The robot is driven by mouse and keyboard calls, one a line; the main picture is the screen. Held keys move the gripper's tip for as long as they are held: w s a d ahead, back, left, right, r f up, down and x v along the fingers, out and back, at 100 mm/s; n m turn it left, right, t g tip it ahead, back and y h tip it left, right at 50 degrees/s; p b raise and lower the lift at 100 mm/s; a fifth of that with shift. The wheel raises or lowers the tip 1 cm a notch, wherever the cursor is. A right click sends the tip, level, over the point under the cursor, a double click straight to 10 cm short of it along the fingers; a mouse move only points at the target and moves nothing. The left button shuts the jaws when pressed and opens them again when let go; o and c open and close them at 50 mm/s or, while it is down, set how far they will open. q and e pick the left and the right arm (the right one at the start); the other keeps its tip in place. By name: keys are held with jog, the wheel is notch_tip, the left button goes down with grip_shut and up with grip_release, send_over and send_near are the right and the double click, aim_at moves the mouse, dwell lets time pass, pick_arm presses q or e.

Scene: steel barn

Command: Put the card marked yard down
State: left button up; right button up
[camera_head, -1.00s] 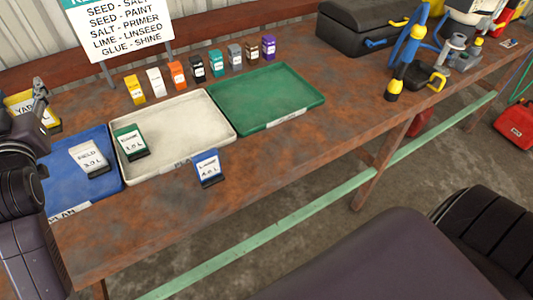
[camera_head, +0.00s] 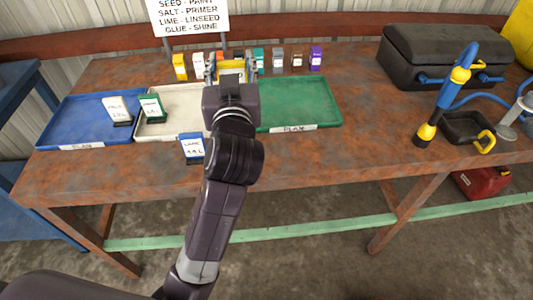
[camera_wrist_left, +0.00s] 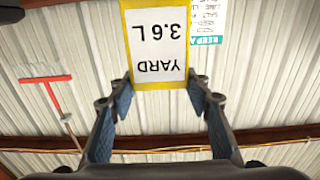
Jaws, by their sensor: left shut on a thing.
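The yellow-edged card marked yard (camera_head: 232,67) is held by my left gripper (camera_head: 231,72), near the back of the bench where the white tray (camera_head: 172,130) and green tray (camera_head: 330,110) meet. In the left wrist view the card (camera_wrist_left: 158,50) shows upside down, reading YARD 3.6 L, with the left gripper's fingers (camera_wrist_left: 160,105) on either side. I cannot tell whether the card touches anything below. The arm hides part of the white and green trays. My right gripper is not in view.
A white-labelled card (camera_head: 118,110) stands in the blue tray (camera_head: 70,120); a green card (camera_head: 151,108) stands in the white tray. A blue card (camera_head: 191,148) stands at the bench front. Several small coloured boxes (camera_head: 316,58) line the back, below a sign (camera_head: 188,17). A black case (camera_head: 440,55) is right.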

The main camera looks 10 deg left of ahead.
pick_arm(q)
notch_tip(320, 180, down, 20)
jog(key=shift+a+b, duration=0.2)
jog(key=shift+b, duration=0.25)
jog(key=shift+f, duration=0.15)
jog(key=o, duration=1.5)
